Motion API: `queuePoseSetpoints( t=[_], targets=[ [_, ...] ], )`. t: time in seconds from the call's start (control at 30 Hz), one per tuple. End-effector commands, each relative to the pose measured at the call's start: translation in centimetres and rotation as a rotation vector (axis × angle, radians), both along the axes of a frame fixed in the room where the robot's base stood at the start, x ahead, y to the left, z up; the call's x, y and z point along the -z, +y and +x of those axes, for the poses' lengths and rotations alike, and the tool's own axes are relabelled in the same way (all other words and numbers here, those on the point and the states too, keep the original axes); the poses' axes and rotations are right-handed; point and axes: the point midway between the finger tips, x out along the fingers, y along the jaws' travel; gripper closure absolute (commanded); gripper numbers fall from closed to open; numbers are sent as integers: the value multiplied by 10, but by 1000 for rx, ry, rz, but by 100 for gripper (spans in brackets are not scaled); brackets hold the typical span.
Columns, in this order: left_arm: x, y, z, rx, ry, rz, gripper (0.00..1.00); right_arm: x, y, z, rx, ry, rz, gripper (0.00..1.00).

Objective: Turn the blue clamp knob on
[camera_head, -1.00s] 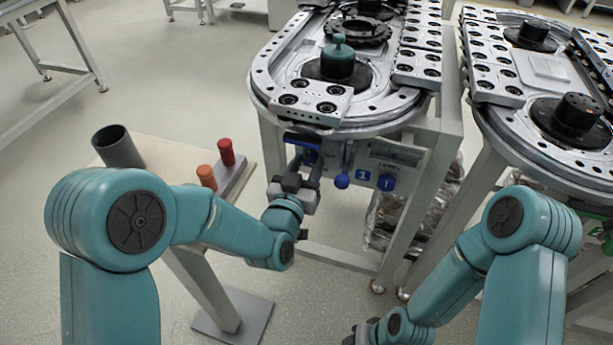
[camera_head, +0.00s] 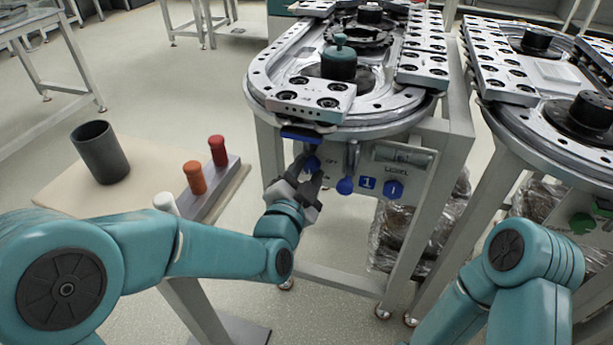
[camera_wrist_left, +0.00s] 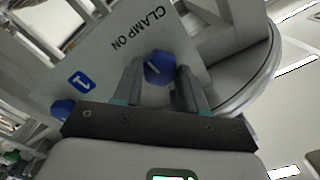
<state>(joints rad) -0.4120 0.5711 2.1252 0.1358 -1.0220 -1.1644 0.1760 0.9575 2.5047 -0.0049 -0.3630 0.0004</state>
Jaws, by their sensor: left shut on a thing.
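The blue clamp knob (camera_head: 312,163) sits on the pale front panel under the ring track, partly hidden by my fingers. In the left wrist view the knob (camera_wrist_left: 160,68) is faceted with a short white line, and "CLAMP ON" is printed beside it. My left gripper (camera_head: 307,175) is shut on the knob, one finger on each side; its fingers also show in the left wrist view (camera_wrist_left: 160,88). My right gripper is out of view; only that arm shows at lower right.
At left, a small table (camera_head: 70,195) holds a dark cup (camera_head: 100,153) and red, orange and white pegs.

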Motion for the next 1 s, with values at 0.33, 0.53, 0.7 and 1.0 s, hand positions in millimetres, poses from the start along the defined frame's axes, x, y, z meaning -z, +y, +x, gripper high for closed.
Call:
queuePoseSetpoints(
  t=[0.33, 0.53, 0.7, 1.0],
  targets=[
    [-2, -1, 0, 1, -44, 116, 89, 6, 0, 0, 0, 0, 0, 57],
    [-3, -1, 0, 1, -50, 133, 89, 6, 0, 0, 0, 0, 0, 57],
    [-3, -1, 0, 1, -51, 135, 89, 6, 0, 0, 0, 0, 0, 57],
    [-2, -1, 0, 1, -50, 134, 33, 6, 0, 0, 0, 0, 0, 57]
  ],
)
